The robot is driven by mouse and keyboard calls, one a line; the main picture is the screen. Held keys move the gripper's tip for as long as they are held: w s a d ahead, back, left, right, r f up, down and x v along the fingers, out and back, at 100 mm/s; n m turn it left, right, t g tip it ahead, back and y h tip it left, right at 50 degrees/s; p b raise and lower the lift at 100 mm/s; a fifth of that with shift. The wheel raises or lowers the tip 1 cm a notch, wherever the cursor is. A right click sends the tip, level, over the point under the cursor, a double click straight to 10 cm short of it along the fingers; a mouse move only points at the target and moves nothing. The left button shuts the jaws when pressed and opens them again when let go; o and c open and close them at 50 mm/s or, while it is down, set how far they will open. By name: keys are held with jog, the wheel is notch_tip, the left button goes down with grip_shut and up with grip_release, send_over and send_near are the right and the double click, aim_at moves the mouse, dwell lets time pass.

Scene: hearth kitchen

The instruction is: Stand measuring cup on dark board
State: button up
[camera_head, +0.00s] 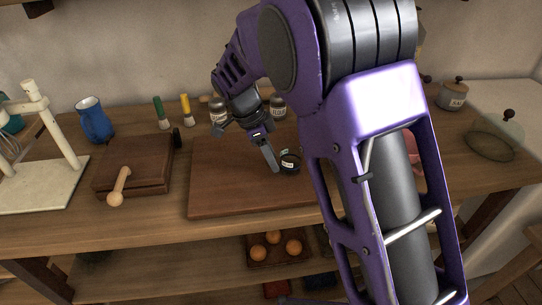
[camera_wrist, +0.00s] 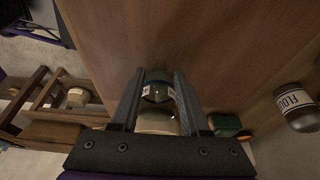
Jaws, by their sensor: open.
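The dark board (camera_head: 230,182) is a large flat brown board lying on the wooden counter; it also fills much of the wrist view (camera_wrist: 200,40). A small dark cup with a white label (camera_head: 290,163), which looks like the measuring cup, stands on the board near its back right, seemingly upright. My gripper (camera_head: 273,160) reaches down over the board beside this cup. In the wrist view the cup (camera_wrist: 158,92) is between the two open fingers of my gripper (camera_wrist: 159,78). Its lower part and its contact with the board are partly hidden.
A smaller board (camera_head: 133,165) with a wooden pestle-like tool (camera_head: 119,187) lies to the left, near a blue jug (camera_head: 95,120). Labelled jars (camera_head: 277,107) stand behind the large board. My arm hides the board's right side. The board's front left is clear.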

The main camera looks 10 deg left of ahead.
jog(key=p+v, duration=0.2)
jog(key=v, duration=1)
jog(key=shift+r, duration=0.15)
